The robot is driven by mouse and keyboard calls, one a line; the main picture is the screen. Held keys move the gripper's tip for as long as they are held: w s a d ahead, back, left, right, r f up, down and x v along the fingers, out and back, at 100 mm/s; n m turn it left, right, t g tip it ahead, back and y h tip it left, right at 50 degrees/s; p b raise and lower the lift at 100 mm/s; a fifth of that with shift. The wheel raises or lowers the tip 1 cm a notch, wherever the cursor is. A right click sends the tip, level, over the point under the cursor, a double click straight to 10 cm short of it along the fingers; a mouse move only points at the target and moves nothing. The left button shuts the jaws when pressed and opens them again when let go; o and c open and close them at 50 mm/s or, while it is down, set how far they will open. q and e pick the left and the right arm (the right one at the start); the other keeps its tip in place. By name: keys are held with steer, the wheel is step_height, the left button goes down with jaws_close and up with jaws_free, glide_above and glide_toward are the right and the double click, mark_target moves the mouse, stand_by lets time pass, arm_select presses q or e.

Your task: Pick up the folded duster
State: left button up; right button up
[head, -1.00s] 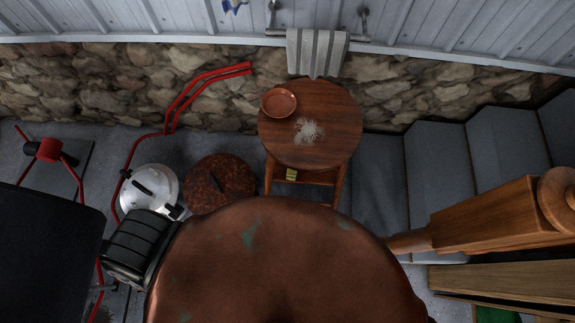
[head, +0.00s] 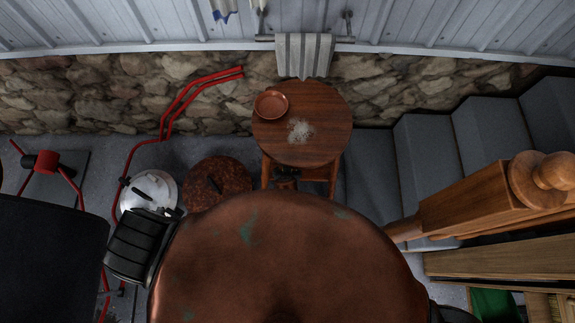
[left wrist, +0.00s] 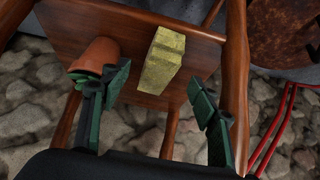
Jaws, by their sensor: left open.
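The folded duster (left wrist: 164,60) is a yellow, blocky bundle on the lower wooden shelf (left wrist: 118,22) of the round side table (head: 325,105). My left gripper (left wrist: 160,90) is open, with its green-and-black fingers spread to either side of the duster in the left wrist view. The duster lies just beyond the fingertips, and nothing is held. Whether a finger touches it I cannot tell. In the head view a dark shape covers the shelf where the duster lay, so the duster is hidden there. My right gripper is not visible.
A small terracotta pot (left wrist: 97,55) sits beside the left-hand finger, close to it. Wooden table legs (left wrist: 237,80) flank the shelf. A clay dish (head: 271,104) and a whitish pile (head: 300,130) are on the tabletop.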

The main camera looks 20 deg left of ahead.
arm_select(q)
steer(key=shift+w+a, duration=0.15)
steer(key=shift+w, duration=0.35)
steer(key=b+x, duration=0.1)
steer(key=x, duration=0.4)
steer(key=shift+w+a+b, duration=0.1)
steer(key=shift+w+b, duration=0.15)
steer(key=shift+b, duration=0.15)
steer(key=c, duration=1.2)
steer(key=shift+s+r, duration=0.1)
steer(key=shift+s, duration=0.05)
steer(key=shift+s+r, duration=0.15)
steer(key=shift+r, duration=0.05)
steer(key=s+d+r+p, duration=0.1)
steer(key=s+r, duration=0.1)
steer(key=s, duration=0.2)
steer(key=s+d+r+p, duration=0.1)
steer(key=s+r, duration=0.2)
steer(key=s, duration=0.1)
steer(key=s+d+r+p, duration=0.1)
steer(key=s+d+r, duration=0.1)
steer(key=s, duration=0.3)
steer(key=shift+r+p, duration=0.25)
steer(key=shift+p, duration=0.05)
